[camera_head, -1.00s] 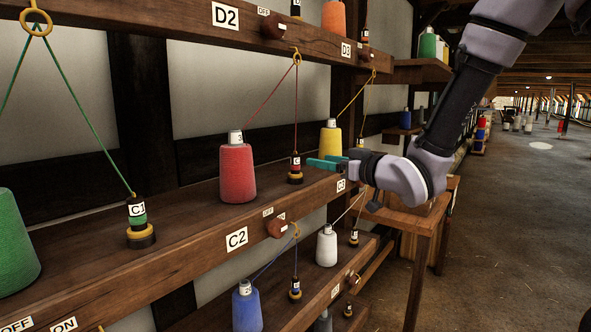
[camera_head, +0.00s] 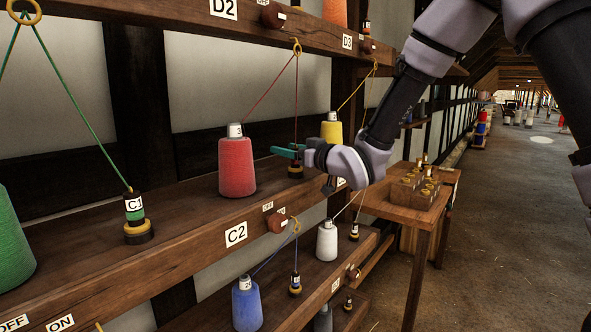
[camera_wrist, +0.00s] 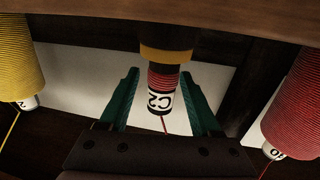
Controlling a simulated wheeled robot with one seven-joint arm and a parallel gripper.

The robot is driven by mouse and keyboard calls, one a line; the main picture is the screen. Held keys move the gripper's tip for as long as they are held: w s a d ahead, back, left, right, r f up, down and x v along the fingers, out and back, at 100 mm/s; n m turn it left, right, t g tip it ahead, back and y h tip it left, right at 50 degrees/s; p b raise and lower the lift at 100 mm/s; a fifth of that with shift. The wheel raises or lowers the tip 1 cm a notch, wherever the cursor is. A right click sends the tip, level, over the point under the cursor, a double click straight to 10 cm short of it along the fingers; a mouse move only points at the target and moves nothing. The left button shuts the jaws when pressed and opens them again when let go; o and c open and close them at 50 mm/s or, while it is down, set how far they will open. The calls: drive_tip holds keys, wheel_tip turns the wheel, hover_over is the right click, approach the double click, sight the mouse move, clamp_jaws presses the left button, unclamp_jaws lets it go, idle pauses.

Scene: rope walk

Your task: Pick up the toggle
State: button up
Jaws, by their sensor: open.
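The toggle (camera_wrist: 161,88) is a small dark cylinder with red thread bands, a yellow ring at its base and a white C2 label. In the head view its lower part (camera_head: 296,172) shows on the middle shelf, beside the red spool. My gripper (camera_head: 288,150) hides the rest of it. In the wrist view, which looks upside down, the toggle lies between the two teal fingers (camera_wrist: 160,78), with a gap visible on each side. The gripper is open and holds nothing. A red thread runs from the toggle to a yellow ring above.
The red spool (camera_head: 237,166) stands left of the toggle and the yellow spool (camera_head: 331,129) right of it. The C1 toggle (camera_head: 137,217) stands further left on the same shelf (camera_head: 190,210). A small table (camera_head: 407,212) stands to the right.

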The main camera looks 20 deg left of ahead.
clamp_jaws()
